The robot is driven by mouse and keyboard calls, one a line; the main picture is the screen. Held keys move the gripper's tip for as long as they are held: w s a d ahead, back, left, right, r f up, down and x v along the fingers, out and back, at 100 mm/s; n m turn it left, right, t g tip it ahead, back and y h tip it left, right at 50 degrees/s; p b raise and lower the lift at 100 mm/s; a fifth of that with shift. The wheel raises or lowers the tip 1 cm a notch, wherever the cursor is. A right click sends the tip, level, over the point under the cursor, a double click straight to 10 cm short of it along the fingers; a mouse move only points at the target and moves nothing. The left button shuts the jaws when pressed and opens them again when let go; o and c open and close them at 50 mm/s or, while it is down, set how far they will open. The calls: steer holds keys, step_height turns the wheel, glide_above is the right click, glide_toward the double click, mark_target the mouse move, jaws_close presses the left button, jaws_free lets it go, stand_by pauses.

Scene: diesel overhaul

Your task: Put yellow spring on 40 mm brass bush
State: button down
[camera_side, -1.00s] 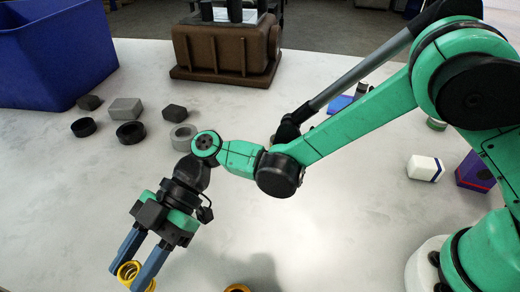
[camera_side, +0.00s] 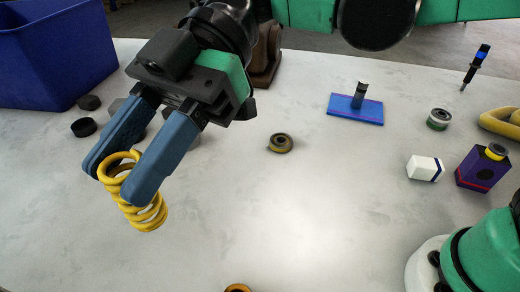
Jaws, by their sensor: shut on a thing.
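The yellow spring (camera_side: 143,210) is a coil held between the two blue fingers of my gripper (camera_side: 120,182), at the left. The fingers are shut on its upper coils, and its lower coils hang tilted down to the right. It looks raised above the table, though the height is hard to judge. A brass-coloured ring with a dark centre (camera_side: 281,144) lies on the table right of my gripper. Another brass-coloured ring (camera_side: 237,288) is cut off by the bottom edge. I cannot tell which one is the 40 mm brass bush.
A blue bin (camera_side: 50,55) stands at the back left, with black rings (camera_side: 84,127) before it. A blue plate with a post (camera_side: 356,108), a white block (camera_side: 424,168) and a purple box (camera_side: 482,170) stand right.

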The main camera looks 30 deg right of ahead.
steer(key=s+d, duration=0.3)
steer(key=d, duration=0.1)
glide_above(240, 292)
step_height(240, 292, down, 19)
steer(key=shift+f, duration=0.1)
stand_by(0.5)
steer(key=shift+c, duration=2.4)
jaws_free()
